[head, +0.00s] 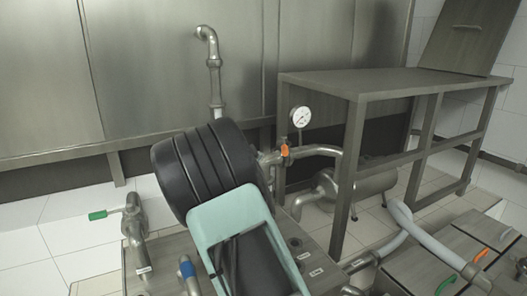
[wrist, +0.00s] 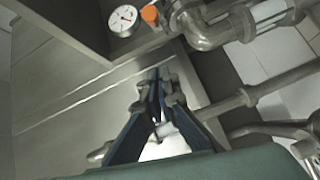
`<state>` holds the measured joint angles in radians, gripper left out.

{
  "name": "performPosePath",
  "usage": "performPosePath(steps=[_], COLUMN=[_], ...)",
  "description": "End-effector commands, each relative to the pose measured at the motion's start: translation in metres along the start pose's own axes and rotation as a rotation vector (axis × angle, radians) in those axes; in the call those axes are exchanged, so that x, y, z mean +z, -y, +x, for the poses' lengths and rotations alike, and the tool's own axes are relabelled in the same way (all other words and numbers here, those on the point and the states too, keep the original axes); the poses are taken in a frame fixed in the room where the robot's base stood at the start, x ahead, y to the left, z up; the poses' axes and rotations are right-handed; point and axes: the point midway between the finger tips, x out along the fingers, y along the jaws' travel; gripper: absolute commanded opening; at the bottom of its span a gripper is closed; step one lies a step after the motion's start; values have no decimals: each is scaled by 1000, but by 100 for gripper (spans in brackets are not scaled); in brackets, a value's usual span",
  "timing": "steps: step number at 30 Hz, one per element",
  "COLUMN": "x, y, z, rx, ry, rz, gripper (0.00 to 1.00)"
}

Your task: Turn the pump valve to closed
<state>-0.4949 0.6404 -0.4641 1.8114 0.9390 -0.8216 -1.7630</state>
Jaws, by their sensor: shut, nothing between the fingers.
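A valve with an orange handle (head: 284,151) sits on a metal pipe in the middle of the head view, just below a round white gauge (head: 300,117). No label on this valve can be read. In the wrist view the orange handle (wrist: 149,14) shows at the top edge as a round end, right of the gauge (wrist: 123,20). My gripper (wrist: 160,76) is shut and empty in the wrist view, its dark blue fingers meeting below the orange handle in the picture and apart from it. In the head view my gripper is hidden behind my arm.
Other valves have a green handle (head: 97,215) at left, a blue handle (head: 187,268) at bottom, and orange (head: 480,254) and green (head: 445,285) handles at right. A metal table (head: 385,82) stands right of the gauge. Pipes (wrist: 265,88) run along the wrist view's right side.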

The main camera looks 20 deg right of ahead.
Motion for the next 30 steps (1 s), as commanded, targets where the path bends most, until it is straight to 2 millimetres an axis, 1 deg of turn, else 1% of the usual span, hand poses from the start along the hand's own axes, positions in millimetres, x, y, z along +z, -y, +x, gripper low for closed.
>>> performPosePath(steps=[9,16,18,21,24,30], x=[1,1,16,28,36,39], y=[0,0,0,1,1,2], z=[57,95,96,98,100,101], rx=[-2,-2,-4,-5,-4,-3], ry=[2,1,4,3,2,-1], rz=[4,4,4,5,5,7], gripper=[0,0,0,0,0,0])
